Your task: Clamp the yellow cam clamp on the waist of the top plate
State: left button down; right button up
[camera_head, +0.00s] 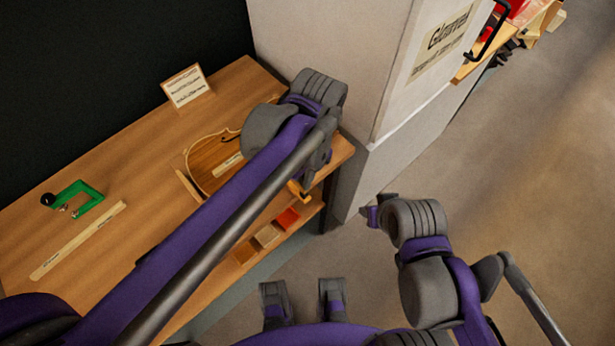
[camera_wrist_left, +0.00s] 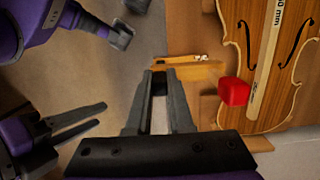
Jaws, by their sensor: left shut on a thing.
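The violin top plate (camera_head: 205,158) lies on the bench, with a printed strip across its middle. It also shows at the right of the left wrist view (camera_wrist_left: 283,100). My left gripper (camera_wrist_left: 160,75) is shut on the yellow cam clamp (camera_wrist_left: 192,73), whose bar reaches toward the plate's edge. In the head view my left arm hides most of this gripper and part of the plate, and only a bit of the clamp (camera_head: 298,191) shows. Whether the clamp touches the plate cannot be told. My right gripper (camera_wrist_left: 78,122) is empty, its fingers apart, away from the bench.
A green clamp (camera_head: 88,204) and a long wooden strip (camera_head: 78,241) lie on the bench left. A small sign (camera_head: 187,87) stands at the back. Coloured blocks, one red (camera_head: 287,218), sit on the lower shelf. A white cabinet (camera_head: 315,60) stands close beside the bench's right end.

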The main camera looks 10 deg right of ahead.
pick_arm(q)
jog(key=shift+w+a, duration=0.65)
jog(key=shift+w, duration=0.25)
jog(key=shift+w+a, duration=0.65)
jog(key=shift+w, duration=0.2)
jog(key=shift+p, duration=0.3)
dwell(0.4)
jog(key=shift+w+a, duration=0.85)
jog(key=shift+w, duration=0.3)
jog(key=shift+w+a, duration=0.8)
jog(key=shift+w, duration=0.35)
jog(key=c, duration=0.7)
grip_release()
jog(key=r, duration=0.3)
jog(key=d+r+p, duration=0.1)
jog(key=r, duration=0.3)
jog(key=w+r, duration=0.1)
jog(key=r, duration=0.2)
jog(key=shift+d+r, duration=0.15)
jog(key=shift+r, duration=0.2)
